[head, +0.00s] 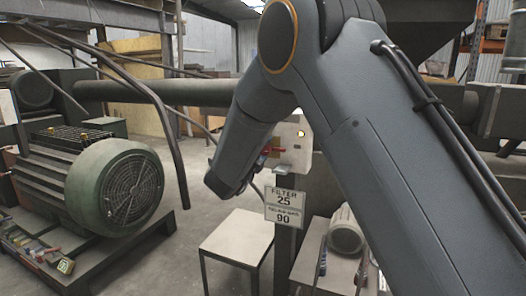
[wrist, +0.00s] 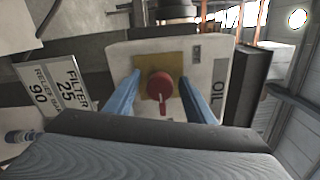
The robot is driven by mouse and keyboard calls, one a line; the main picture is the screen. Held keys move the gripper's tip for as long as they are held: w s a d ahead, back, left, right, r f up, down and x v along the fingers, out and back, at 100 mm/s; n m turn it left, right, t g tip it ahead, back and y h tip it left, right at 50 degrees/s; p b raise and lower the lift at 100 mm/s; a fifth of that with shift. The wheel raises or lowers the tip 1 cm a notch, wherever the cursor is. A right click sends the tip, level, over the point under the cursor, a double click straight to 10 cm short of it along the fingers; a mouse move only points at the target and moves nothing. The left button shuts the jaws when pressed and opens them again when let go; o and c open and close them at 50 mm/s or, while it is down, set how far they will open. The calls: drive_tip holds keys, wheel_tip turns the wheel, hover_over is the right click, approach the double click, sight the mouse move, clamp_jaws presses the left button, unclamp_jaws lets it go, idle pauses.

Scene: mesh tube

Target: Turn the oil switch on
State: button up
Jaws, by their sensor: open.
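My arm hides much of the gripper there.
A FILTER 25 sign (head: 284,206) hangs below the box and also shows at left in the wrist view (wrist: 52,86). A small white table (head: 238,237) stands below. A large green motor (head: 115,185) is at left. A thick pipe (head: 160,92) runs behind.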

drive_tip(key=v, duration=0.7)
drive_tip(key=shift+s+a+b, duration=0.15)
drive_tip(key=shift+s+b, duration=0.1)
drive_tip(key=shift+b, duration=0.05)
